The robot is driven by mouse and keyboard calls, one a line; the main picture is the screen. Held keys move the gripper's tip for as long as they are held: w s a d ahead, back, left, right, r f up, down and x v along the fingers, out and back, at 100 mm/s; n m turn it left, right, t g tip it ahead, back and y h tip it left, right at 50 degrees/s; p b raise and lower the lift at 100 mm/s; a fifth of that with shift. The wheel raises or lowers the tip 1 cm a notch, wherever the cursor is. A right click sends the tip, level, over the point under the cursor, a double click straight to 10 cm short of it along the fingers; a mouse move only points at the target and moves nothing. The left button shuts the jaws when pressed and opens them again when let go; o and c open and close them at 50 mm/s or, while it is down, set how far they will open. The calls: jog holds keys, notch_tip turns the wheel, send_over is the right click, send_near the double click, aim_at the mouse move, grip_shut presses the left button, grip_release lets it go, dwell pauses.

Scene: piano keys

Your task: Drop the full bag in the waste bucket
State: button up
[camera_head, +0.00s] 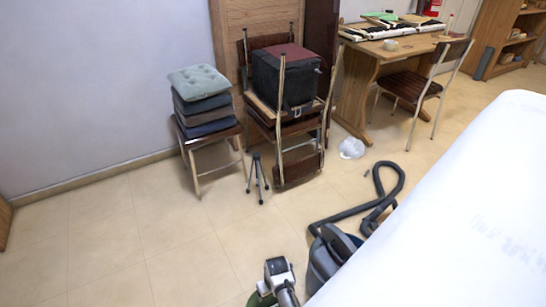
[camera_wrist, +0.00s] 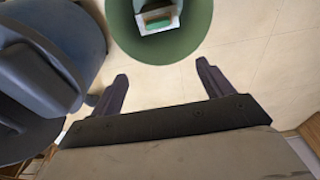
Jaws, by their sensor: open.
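A green bucket (camera_wrist: 191,38) stands on the floor at the top of the wrist view, just beyond my fingertips. A white item with green and brown parts (camera_wrist: 157,18) shows inside it; I cannot tell whether it is a bag. A sliver of the green bucket shows at the bottom edge of the head view (camera_head: 261,299), partly behind my arm. My gripper (camera_wrist: 162,72) is open, with only floor between its fingers. A whitish, translucent bag-like bundle (camera_head: 351,148) lies on the floor by the desk in the head view.
A blue-grey vacuum cleaner (camera_head: 323,265) with a black hose (camera_head: 340,216) stands beside the bucket. A small black tripod (camera_head: 257,180), stacked chairs (camera_head: 299,166) and a desk (camera_head: 358,85) stand behind. A large white surface (camera_head: 455,215) fills the right. The left floor is clear.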

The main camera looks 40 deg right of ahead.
notch_tip(320, 180, up, 14)
jog(key=s+p, duration=0.1)
jog(key=p, duration=1.2)
jog(key=shift+s+a+f, duration=0.15)
jog(key=shift+s+a, duration=0.05)
jog(key=shift+s, duration=0.1)
